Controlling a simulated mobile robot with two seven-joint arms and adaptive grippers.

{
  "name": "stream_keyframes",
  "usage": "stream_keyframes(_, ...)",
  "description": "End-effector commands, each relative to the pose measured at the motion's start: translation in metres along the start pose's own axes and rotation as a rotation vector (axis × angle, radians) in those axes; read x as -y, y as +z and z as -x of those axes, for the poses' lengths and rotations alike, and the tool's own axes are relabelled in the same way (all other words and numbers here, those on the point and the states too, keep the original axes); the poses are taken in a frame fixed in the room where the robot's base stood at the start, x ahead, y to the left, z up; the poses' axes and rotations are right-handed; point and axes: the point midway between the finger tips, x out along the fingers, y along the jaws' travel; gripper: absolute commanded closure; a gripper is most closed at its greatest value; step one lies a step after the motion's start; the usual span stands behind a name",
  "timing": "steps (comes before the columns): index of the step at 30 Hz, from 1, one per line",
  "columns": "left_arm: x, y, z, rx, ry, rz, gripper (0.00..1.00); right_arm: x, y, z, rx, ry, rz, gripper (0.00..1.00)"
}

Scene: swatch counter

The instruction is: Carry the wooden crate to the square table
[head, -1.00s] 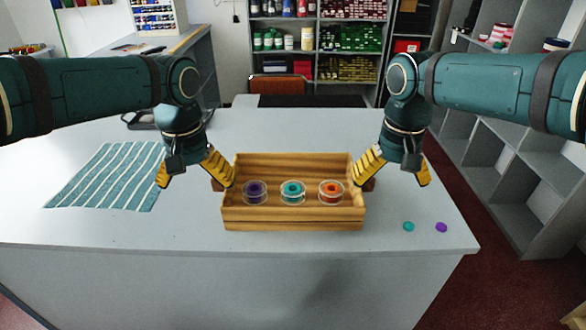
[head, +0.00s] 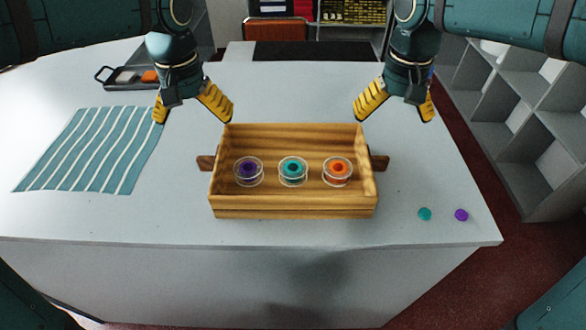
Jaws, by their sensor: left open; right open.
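The wooden crate (head: 293,204) stands upright on the pale counter (head: 180,218) in the head view. It has a dark handle on its left side (head: 205,163) and another on its right side (head: 380,163). Inside it are a purple jar (head: 248,171), a teal jar (head: 293,171) and an orange jar (head: 337,171) in a row. My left gripper (head: 193,115) is open and empty above and behind the crate's left end. My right gripper (head: 394,113) is open and empty above and behind its right end. Neither touches the crate. I cannot identify the square table.
A striped teal cloth (head: 90,150) lies on the left. Teal (head: 424,214) and purple (head: 461,215) discs lie at the right front. A dark tray (head: 130,77) is at the back left. An orange chair (head: 275,29) and grey shelving (head: 520,120) stand beyond the counter.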

Motion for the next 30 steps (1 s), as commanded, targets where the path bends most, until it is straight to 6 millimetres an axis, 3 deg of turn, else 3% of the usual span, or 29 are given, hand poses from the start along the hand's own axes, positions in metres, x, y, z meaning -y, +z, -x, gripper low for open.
stream_keyframes(18,0.0,0.001,-0.103,0.006,0.0,0.001,0.06,0.0,0.001,-0.103,0.005,0.001,0.0,0.06)
stream_keyframes(24,0.0,0.001,-0.125,0.004,-0.001,0.0,0.06,0.0,0.001,-0.125,0.003,0.001,0.0,0.06)
stream_keyframes(30,0.0,0.001,-0.132,0.002,0.0,0.001,0.06,0.0,0.0,-0.132,0.001,0.0,0.0,0.06)
